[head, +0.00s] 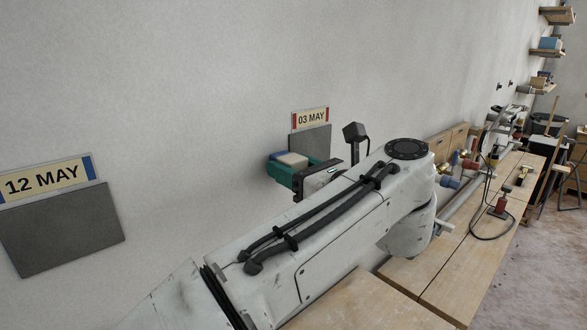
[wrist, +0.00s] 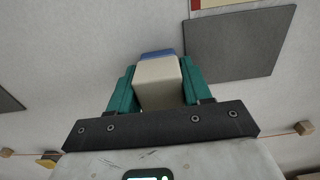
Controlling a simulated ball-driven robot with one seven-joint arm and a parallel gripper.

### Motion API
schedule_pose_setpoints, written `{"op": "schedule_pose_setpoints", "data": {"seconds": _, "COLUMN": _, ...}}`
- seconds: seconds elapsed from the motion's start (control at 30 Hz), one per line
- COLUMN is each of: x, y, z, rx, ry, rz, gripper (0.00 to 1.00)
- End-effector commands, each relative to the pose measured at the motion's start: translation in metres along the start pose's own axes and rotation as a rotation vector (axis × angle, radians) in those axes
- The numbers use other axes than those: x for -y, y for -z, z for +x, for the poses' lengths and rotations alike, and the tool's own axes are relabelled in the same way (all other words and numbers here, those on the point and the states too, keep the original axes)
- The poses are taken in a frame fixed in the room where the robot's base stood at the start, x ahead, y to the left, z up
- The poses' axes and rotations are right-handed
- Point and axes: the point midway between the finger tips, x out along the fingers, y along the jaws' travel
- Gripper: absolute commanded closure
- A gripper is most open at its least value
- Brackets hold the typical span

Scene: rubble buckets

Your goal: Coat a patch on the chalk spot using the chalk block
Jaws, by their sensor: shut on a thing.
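My gripper (head: 291,171) has green fingers shut on a block with a cream body and a blue end (head: 289,158). In the wrist view the block (wrist: 158,84) sits between the fingers (wrist: 156,88), blue end away from me. A dark grey panel (head: 312,139) is on the wall under a "03 MAY" sign (head: 311,118), partly hidden by my gripper. A larger dark panel (head: 62,228) hangs under a "12 MAY" sign (head: 45,180) at the left. The wrist view shows a dark panel (wrist: 243,42) right of the block. I see no marks on either panel. I cannot tell whether the block touches the wall.
A wooden workbench (head: 460,270) runs along the wall to the right, with tools, a red jack-like object (head: 501,204) and a cable on it. Shelves (head: 548,52) are on the wall at the far right. The wall between the two panels is bare.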

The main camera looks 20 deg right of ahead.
Motion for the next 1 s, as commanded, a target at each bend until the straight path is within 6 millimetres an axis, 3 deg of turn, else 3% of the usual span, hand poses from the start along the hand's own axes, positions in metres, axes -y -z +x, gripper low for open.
{"op": "schedule_pose_setpoints", "data": {"seconds": 0.4, "x": -0.002, "y": 0.000, "z": 0.006, "rx": 0.000, "ry": -0.002, "rz": 0.000, "gripper": 0.85}}
{"op": "schedule_pose_setpoints", "data": {"seconds": 0.77, "x": -0.033, "y": 0.000, "z": 0.009, "rx": 0.000, "ry": -0.006, "rz": 0.000, "gripper": 0.85}}
{"op": "schedule_pose_setpoints", "data": {"seconds": 1.0, "x": -0.038, "y": -0.001, "z": 0.010, "rx": 0.001, "ry": -0.008, "rz": 0.000, "gripper": 0.85}}
